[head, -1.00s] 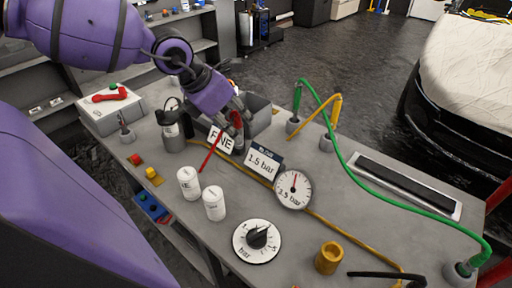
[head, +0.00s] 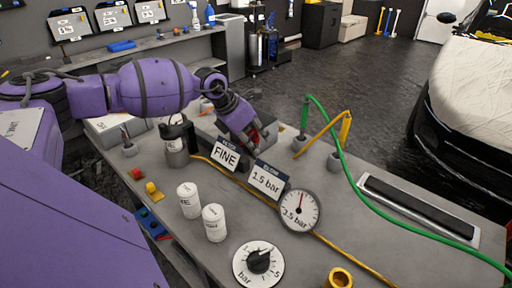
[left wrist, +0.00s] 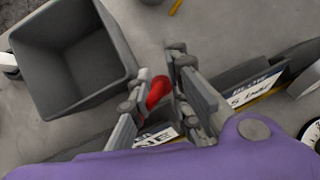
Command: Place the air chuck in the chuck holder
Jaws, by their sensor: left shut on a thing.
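My left gripper (head: 250,136) is shut on a small red thing, low behind the FINE sign and beside the grey bin. The red thing (left wrist: 158,92) shows between the fingers in the left wrist view; most of it is hidden, and I cannot tell whether it is the air chuck. A green tool (head: 304,112) and a yellow tool (head: 345,130) stand upright in grey round holders, each with a hose. A brass cup (head: 340,278) is at the bottom edge. I cannot tell which is the chuck holder. My right gripper is not in view.
A grey open bin (left wrist: 70,55) is beside the gripper. The FINE sign (head: 226,155), 1.5 bar sign (head: 267,180), gauge (head: 299,210) and grey canister (head: 174,144) stand nearby. White cylinders (head: 189,200) and a dial (head: 258,262) are in front. The green hose (head: 370,203) crosses the right side.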

